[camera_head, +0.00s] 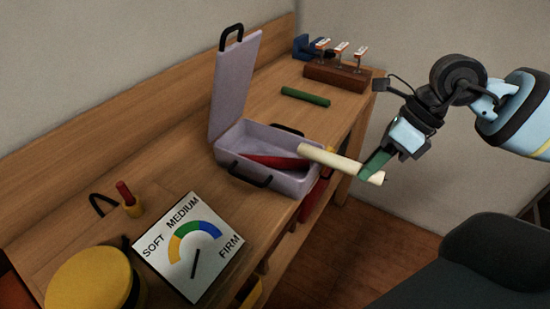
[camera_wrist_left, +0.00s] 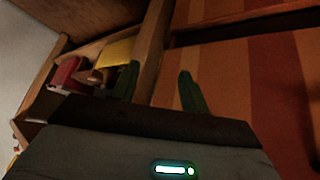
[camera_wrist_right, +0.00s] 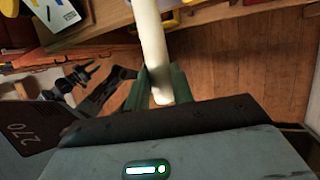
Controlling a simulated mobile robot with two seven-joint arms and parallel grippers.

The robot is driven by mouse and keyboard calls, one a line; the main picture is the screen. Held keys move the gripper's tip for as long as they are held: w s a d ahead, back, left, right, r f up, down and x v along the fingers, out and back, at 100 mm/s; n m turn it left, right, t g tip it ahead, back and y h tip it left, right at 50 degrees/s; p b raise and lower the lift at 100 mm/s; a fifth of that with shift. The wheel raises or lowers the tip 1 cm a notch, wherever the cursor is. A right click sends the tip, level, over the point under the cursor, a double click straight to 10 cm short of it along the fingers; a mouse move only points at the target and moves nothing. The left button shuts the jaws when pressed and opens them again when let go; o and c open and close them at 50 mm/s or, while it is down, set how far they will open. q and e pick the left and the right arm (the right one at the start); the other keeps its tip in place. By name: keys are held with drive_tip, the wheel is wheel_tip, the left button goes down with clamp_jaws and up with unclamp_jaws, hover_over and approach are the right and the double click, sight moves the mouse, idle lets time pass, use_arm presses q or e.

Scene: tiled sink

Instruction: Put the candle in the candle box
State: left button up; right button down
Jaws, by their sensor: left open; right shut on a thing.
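The candle box (camera_head: 262,187) is an open lilac case on the wooden bench, its lid (camera_head: 235,85) standing upright. A red candle (camera_head: 270,161) lies inside it. My right gripper (camera_head: 374,166) is shut on a cream candle (camera_head: 330,158) near its right end. The candle's left end is over the right rim of the case; I cannot tell whether they touch. The cream candle also shows in the right wrist view (camera_wrist_right: 150,35), between the fingers. A green candle (camera_head: 305,97) lies on the bench behind the box. My left gripper (camera_wrist_left: 158,88) is open and empty, seen only in its wrist view.
A SOFT-MEDIUM-FIRM dial board (camera_head: 190,248) and a yellow round object (camera_head: 88,283) are on the near bench. A wooden block with several stamp-like pieces (camera_head: 338,76) stands at the far end. A wall runs behind the bench.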

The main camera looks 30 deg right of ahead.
drive_tip(key=shift+w+a+r+p, duration=0.1)
drive_tip(key=shift+w+a+p, duration=0.25)
drive_tip(key=shift+w, duration=0.3)
use_arm(q)
drive_tip(key=r+p, duration=0.1)
drive_tip(key=w+r+p, duration=0.1)
drive_tip(key=r, duration=0.1)
drive_tip(key=shift+a+r, duration=0.1)
drive_tip(key=shift+r, duration=0.1)
use_arm(e)
drive_tip(key=w+a+f, duration=0.1)
drive_tip(key=w+a, duration=0.5)
drive_tip(key=w, duration=0.6)
drive_tip(key=shift+a+f, duration=0.25)
drive_tip(key=shift+a, duration=0.05)
drive_tip(key=shift+w+a, duration=0.25)
wheel_tip(320, 180, down, 4)
drive_tip(key=shift+r+p, duration=0.15)
drive_tip(key=shift+p, duration=0.2)
use_arm(q)
drive_tip(key=shift+w+r, duration=0.2)
